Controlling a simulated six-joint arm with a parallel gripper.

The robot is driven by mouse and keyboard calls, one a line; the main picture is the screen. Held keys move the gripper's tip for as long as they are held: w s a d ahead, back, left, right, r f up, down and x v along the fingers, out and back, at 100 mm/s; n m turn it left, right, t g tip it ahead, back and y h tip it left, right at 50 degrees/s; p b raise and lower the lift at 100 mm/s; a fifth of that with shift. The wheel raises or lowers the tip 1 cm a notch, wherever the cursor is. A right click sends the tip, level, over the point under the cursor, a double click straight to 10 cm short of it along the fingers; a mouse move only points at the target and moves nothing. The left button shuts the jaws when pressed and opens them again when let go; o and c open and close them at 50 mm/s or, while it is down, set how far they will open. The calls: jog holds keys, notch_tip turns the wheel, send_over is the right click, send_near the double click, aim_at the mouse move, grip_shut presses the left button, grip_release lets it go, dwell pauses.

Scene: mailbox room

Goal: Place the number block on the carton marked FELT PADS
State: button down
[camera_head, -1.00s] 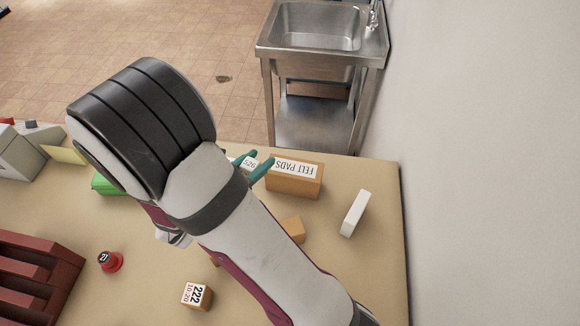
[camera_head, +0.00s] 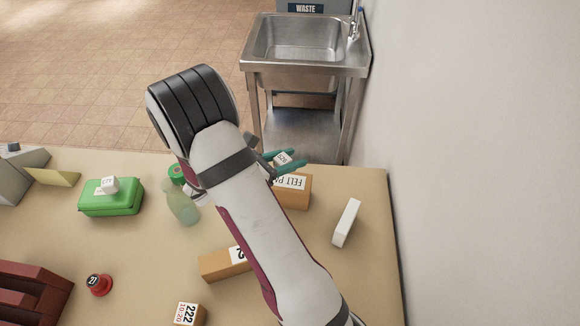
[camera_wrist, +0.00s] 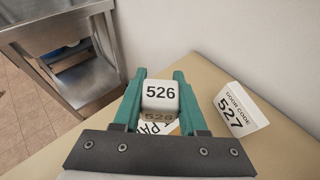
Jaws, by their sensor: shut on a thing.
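My gripper (camera_head: 287,163) is shut on a white number block (camera_head: 282,158) marked 526, with a green finger on each side of it. In the wrist view the block (camera_wrist: 160,92) sits between the fingers (camera_wrist: 160,76), number facing the camera. The orange-brown carton marked FELT PADS (camera_head: 299,198) stands on the table near its far edge. The block shows just beyond and above the carton's label in the head view. In the wrist view part of the label (camera_wrist: 155,128) shows below the block. My arm hides the carton's left part. I cannot tell whether block and carton touch.
A brown carton (camera_head: 218,264) and a red stamp (camera_head: 99,284) are nearer. A sink (camera_head: 306,45) stands beyond the table.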

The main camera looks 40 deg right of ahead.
aim_at(290, 175)
notch_tip(290, 175, down, 3)
jog(key=shift+f, duration=0.15)
jog(key=shift+f, duration=0.1)
jog(key=shift+c, duration=2.3)
grip_release()
